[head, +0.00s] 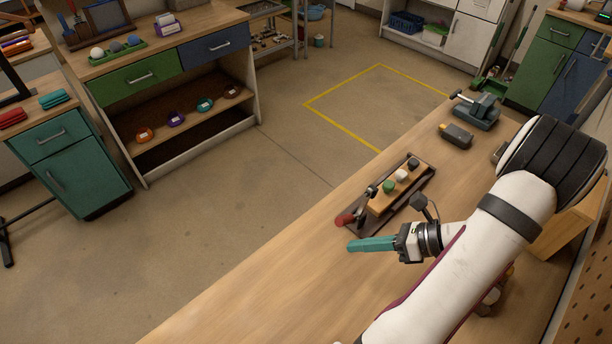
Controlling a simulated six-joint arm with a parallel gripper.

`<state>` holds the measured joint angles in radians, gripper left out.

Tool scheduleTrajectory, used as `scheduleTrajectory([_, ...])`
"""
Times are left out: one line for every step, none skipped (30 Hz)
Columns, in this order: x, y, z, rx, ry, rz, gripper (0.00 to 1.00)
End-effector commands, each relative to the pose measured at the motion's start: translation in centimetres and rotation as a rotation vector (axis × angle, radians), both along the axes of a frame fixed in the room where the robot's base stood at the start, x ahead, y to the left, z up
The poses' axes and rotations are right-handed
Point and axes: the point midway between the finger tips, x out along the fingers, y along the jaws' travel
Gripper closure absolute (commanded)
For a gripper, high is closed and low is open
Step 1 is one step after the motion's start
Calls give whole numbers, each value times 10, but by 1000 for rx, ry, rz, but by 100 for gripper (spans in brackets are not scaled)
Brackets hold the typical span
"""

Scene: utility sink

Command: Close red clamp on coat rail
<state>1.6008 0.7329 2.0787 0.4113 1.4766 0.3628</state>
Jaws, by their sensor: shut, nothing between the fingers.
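The coat rail (379,201) is a wooden strip with green, white and black knobs. It lies on a dark base board (362,227) on the workbench. The red clamp (346,220) is at the board's near left end, its red handle sticking out low to the left. The picture is too small to tell whether its jaw presses on the rail. My gripper (351,246), with teal fingers, is shut and empty. It appears just in front of the red handle in the picture, with a small gap; its height above the bench is unclear.
A second, dark clamp (413,163) is at the board's far end. A dark grey device (456,135) and a vise-like tool (476,110) stand farther back on the bench (250,310). The bench's near left part is clear. Cabinets (150,80) stand across the floor.

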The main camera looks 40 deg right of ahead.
Motion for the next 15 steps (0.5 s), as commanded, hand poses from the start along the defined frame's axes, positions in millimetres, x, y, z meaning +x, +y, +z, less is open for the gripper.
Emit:
scheduleTrajectory([-15,-13,-13,56,-8,-114,100])
scheduleTrajectory([-22,-19,-19,84,-12,-172,100])
scheduleTrajectory([-31,-25,-26,112,-18,-233,100])
scheduleTrajectory([-36,-29,-29,129,-22,-269,100])
scheduleTrajectory([-39,-32,-32,141,-25,-298,100])
scheduleTrajectory([-43,-34,-35,153,-28,-323,100])
scheduleTrajectory([-45,-35,-37,159,-29,-335,100])
scheduleTrajectory([-46,-36,-37,162,-31,-342,100])
scheduleTrajectory([-46,-36,-38,164,-30,-345,100])
scheduleTrajectory([-46,-36,-38,163,-30,-344,100])
scheduleTrajectory([-46,-36,-37,162,-30,-343,100])
scheduleTrajectory([-46,-36,-37,163,-30,-342,100])
scheduleTrajectory([-46,-36,-37,162,-30,-342,100])
scheduleTrajectory([-46,-36,-37,162,-30,-342,100])
scheduleTrajectory([-45,-36,-37,161,-30,-341,100])
